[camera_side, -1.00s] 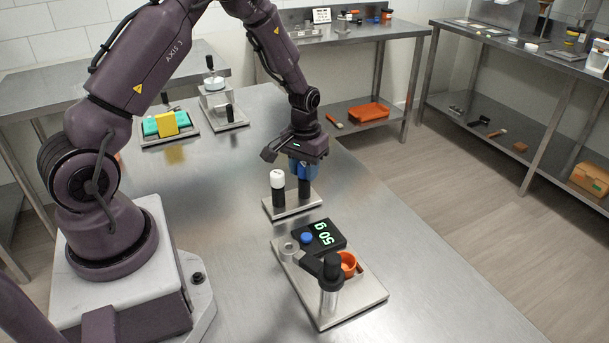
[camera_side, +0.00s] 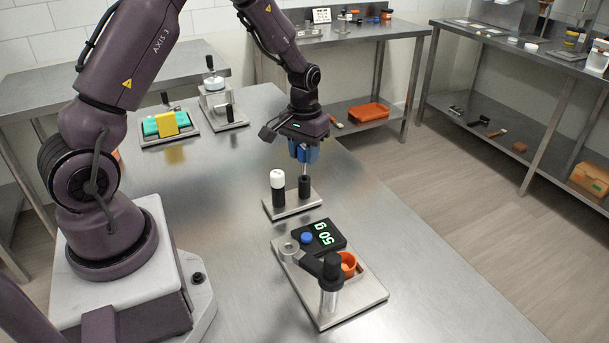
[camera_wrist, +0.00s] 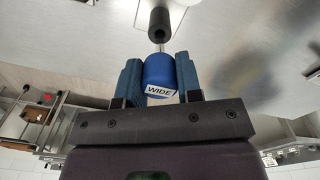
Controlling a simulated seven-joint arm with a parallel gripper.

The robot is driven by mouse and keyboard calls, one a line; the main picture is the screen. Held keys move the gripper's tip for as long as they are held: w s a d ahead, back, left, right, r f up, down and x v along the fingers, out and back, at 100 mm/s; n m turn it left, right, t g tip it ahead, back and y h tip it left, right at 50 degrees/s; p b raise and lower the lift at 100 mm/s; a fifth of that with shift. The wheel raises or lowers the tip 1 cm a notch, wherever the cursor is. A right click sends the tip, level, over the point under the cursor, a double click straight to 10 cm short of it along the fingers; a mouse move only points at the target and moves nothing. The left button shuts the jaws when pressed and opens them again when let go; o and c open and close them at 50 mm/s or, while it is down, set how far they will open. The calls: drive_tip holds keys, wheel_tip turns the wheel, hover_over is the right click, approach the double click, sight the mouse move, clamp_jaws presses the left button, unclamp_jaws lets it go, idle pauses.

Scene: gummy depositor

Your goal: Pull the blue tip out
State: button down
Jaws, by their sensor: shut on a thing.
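My gripper (camera_side: 304,155) is shut on the blue tip and holds it above the small steel stand (camera_side: 296,207). In the wrist view the blue tip (camera_wrist: 159,73) sits between the blue finger pads and bears a label reading "WIDE". A thin metal stem (camera_side: 303,171) runs down from the tip toward the black holder (camera_side: 305,187); I cannot tell whether its lower end is still inside. The black holder also shows in the wrist view (camera_wrist: 158,24). A white-capped tip (camera_side: 278,187) stands in a black holder to the left on the same stand.
Teal and yellow blocks (camera_side: 167,123) lie at the back left. The bench right of the stand is clear.

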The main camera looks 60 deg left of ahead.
drive_tip(key=shift+r, duration=0.5)
drive_tip(key=shift+r, duration=0.15)
drive_tip(key=shift+r, duration=2.35)
